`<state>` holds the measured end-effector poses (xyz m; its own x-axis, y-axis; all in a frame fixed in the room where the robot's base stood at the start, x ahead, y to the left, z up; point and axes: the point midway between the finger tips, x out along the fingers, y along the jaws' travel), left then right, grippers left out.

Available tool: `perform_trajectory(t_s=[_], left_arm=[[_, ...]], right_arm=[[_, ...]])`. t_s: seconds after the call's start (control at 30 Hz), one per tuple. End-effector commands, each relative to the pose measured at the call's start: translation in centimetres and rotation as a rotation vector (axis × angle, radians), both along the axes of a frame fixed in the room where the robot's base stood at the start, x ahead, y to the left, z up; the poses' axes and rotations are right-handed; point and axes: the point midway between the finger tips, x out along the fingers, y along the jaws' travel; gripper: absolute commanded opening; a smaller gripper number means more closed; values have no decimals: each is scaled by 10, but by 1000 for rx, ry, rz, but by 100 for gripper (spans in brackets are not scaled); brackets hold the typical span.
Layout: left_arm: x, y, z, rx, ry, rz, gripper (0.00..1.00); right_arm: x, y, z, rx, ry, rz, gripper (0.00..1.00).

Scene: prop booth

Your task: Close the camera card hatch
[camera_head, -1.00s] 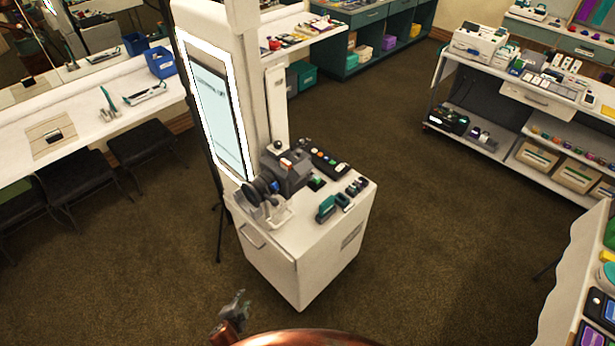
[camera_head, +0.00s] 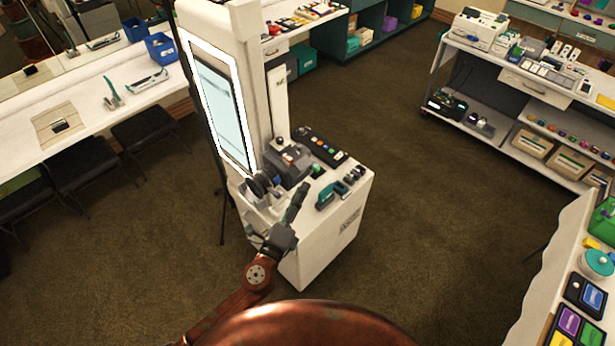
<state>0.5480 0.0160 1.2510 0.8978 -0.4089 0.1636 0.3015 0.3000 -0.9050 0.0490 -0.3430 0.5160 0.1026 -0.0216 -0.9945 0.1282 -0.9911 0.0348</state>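A dark grey camera (camera_head: 290,163) with a black lens (camera_head: 260,185) sits on top of the white booth cabinet (camera_head: 336,222), beside the lit screen. The lens faces left and toward me. The card hatch is too small to make out at this distance. My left gripper (camera_head: 299,196) is over the near part of the cabinet top, just in front of the camera and to the right of the lens. Its fingers point up and away from me. They look narrow from here, so I cannot tell whether they are open or shut. My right gripper is not in view.
A teal-and-black device (camera_head: 327,197) and small dark items lie on the cabinet top right of my gripper. A black button panel (camera_head: 321,146) lies behind. The bright screen (camera_head: 222,108) stands at the left. Carpet is clear right of the cabinet.

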Motion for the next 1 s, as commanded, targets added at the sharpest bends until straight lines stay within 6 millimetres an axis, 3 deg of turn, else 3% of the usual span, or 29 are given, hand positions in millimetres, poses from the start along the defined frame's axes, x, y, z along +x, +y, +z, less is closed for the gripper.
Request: perform_trajectory(t_s=[0.3, 0.7, 1.0], left_arm=[[41, -18, 8, 1, 2, 1, 31], [47, -21, 8, -1, 3, 0, 30], [47, -20, 8, -1, 3, 0, 10]], right_arm=[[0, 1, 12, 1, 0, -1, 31], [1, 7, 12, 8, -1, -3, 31], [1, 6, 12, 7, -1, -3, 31]])
